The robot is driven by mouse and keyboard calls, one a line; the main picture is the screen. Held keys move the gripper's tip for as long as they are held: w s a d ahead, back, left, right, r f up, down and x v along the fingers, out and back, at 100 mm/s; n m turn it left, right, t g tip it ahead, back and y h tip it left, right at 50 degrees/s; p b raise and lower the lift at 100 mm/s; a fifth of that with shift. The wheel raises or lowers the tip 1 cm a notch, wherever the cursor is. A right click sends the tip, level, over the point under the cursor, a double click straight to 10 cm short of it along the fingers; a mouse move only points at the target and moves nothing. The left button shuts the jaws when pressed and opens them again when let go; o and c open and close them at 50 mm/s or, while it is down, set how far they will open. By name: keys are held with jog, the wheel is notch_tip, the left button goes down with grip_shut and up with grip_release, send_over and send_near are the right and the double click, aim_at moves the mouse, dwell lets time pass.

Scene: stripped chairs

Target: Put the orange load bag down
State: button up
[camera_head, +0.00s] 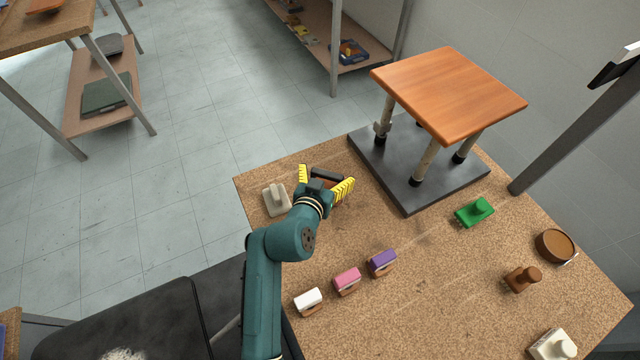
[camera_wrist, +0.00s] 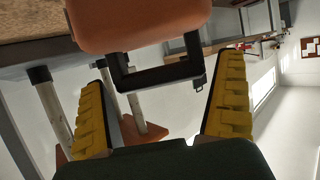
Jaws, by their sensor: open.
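The orange load bag (camera_wrist: 140,22) fills the top middle of the wrist view, with its black handle (camera_wrist: 165,77) pointing towards my gripper. In the wrist view, gaps show between the handle and both fingers (camera_wrist: 165,73). The bag's underside is hidden, so I cannot tell whether it touches the table.
A wooden-seated stand (camera_head: 450,90) on a dark slab (camera_head: 405,195) stands right of my gripper. A beige block (camera_head: 277,200) lies close left. White (camera_head: 308,301), pink (camera_head: 347,280) and purple (camera_head: 382,262) blocks lie nearer; a green piece (camera_head: 474,212) is right. The table's middle is clear.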

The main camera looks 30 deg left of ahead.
jog(key=p+v, duration=0.3)
jog(key=v, duration=0.8)
jog(key=w+d+r+m+t+h, duration=0.15)
jog(key=d+r, duration=0.25)
jog(key=r, duration=0.4)
jog(key=w+d+r+m+t+y, duration=0.1)
jog(key=w+d+r+t, duration=0.1)
jog(key=d+r, duration=0.4)
jog(key=s+d+r+t, duration=0.1)
jog(key=s+d+r, duration=0.2)
jog(key=r, duration=0.5)
jog(key=s+d+r+t+h, duration=0.1)
jog(key=s+d+r+t, duration=0.1)
jog(key=d+r, duration=0.4)
jog(key=s+d+r+t+h, duration=0.1)
jog(key=s+d+r, duration=0.3)
jog(key=r, duration=0.6)
jog(key=shift+d+r+t, duration=0.25)
jog(key=shift+d+t, duration=0.15)
jog(key=shift+t, duration=0.35)
